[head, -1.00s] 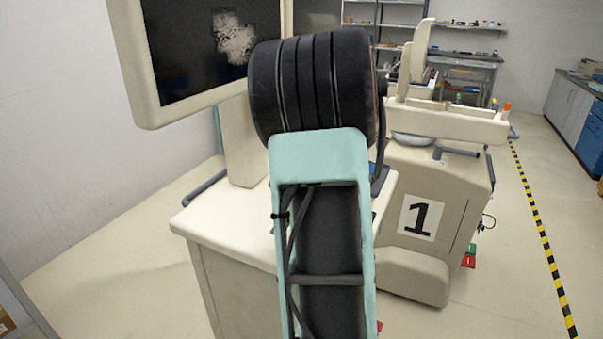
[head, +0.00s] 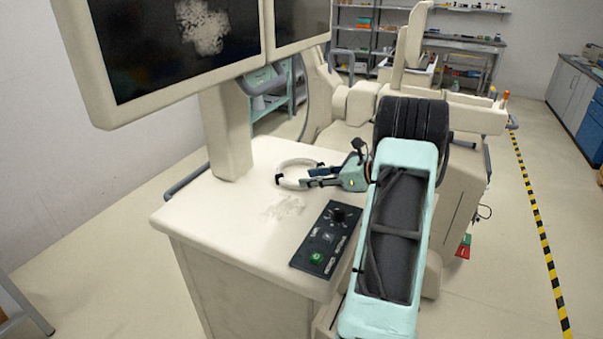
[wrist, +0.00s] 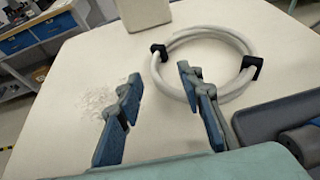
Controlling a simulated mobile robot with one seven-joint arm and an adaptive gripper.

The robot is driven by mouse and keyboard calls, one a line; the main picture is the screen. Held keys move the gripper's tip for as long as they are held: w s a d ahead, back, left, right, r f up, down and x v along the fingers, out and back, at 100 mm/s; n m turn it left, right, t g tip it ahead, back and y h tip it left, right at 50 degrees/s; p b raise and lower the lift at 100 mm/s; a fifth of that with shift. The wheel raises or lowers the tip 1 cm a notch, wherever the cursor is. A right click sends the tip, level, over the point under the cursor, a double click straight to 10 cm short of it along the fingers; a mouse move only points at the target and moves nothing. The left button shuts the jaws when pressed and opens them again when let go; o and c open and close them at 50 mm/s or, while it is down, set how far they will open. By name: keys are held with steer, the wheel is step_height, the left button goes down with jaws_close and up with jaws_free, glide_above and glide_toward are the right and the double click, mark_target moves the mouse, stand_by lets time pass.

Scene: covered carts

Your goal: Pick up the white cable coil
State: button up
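The white cable coil (wrist: 206,36) lies on the cream cart top, with black clips on its ring in the wrist view. In the head view the coil (head: 284,184) sits near the far edge of the cart top, to the right of the monitor post. My gripper (wrist: 157,82) is open and empty, its two blue fingers spread apart. The right finger overlaps the coil's near left part in the wrist view; the left finger is over bare cart top. In the head view my gripper (head: 310,178) is at the coil's right side. Whether it touches the coil is unclear.
A black control panel (head: 325,240) with a knob and green button is on the cart top (head: 215,235). A monitor on a thick post (head: 226,135) stands at the left. A grey smudge marks the surface. Another cart stands behind; the front left top is clear.

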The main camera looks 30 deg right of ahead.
mark_target(290, 180)
steer(key=x, duration=0.3)
steer(key=p+x, duration=0.1)
steer(key=x, duration=0.2)
steer(key=shift+a, duration=0.45)
jaws_close()
